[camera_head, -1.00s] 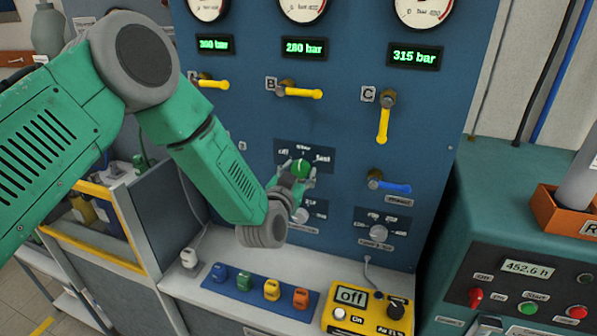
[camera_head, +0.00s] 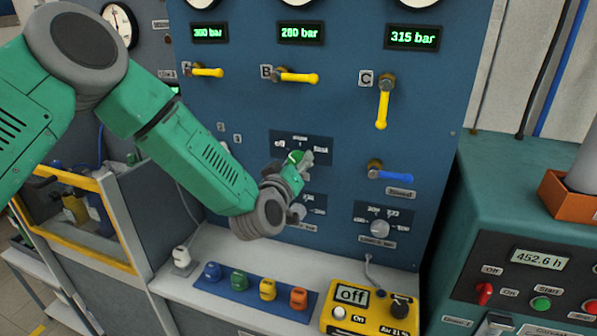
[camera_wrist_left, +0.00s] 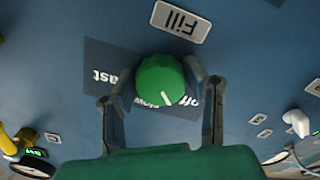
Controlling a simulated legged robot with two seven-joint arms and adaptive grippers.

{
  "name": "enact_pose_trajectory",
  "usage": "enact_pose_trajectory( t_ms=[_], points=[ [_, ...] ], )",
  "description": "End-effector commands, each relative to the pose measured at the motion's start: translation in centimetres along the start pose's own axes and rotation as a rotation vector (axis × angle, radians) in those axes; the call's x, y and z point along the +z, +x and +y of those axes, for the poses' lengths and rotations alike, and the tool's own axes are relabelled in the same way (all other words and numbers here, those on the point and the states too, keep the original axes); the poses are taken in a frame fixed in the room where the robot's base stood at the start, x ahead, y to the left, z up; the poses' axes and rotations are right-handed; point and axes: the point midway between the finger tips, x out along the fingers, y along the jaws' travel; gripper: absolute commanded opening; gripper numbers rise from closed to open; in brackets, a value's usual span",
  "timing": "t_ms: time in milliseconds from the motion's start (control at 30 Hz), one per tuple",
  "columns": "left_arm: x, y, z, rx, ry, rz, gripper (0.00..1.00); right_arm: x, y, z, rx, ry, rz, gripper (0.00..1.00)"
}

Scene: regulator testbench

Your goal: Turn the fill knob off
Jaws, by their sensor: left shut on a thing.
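The green fill knob (camera_head: 295,156) sits on its dark label plate (camera_head: 317,146) on the blue panel. In the left wrist view the knob (camera_wrist_left: 160,78) is between my two fingers, under the white "Fill" tag (camera_wrist_left: 180,22). There the plate reads upside down, with "fast" at left, "slow" below and "off" at right. The knob's white line points down and slightly right, near "slow" and toward the "off" side. My left gripper (camera_head: 298,164) is shut on the knob and partly hides it in the head view. My right gripper is not in view.
Yellow valve levers (camera_head: 297,77) and a blue lever (camera_head: 393,176) stick out around the plate. Two grey knobs (camera_head: 380,228) sit below. Several coloured plugs and a yellow box (camera_head: 352,315) stand on the ledge. A teal machine (camera_head: 515,205) stands at right.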

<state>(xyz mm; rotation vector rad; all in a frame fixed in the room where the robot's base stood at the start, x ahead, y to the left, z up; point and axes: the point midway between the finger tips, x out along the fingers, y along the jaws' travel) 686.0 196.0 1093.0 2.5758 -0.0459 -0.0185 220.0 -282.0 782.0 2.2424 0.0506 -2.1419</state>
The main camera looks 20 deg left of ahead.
Motion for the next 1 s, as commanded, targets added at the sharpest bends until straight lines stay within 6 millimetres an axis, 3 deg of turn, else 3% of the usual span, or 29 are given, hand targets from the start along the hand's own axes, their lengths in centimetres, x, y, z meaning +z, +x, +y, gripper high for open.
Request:
enact_pose_trajectory(
  t_ms=[400,1000],
  points=[
    [-0.4,0.1,-0.1,0.001,-0.246,0.013,0.12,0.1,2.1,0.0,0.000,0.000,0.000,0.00],
    [-0.5,0.1,-0.2,-0.001,-0.303,0.013,0.12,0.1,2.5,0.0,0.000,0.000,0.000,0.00]
  ],
)
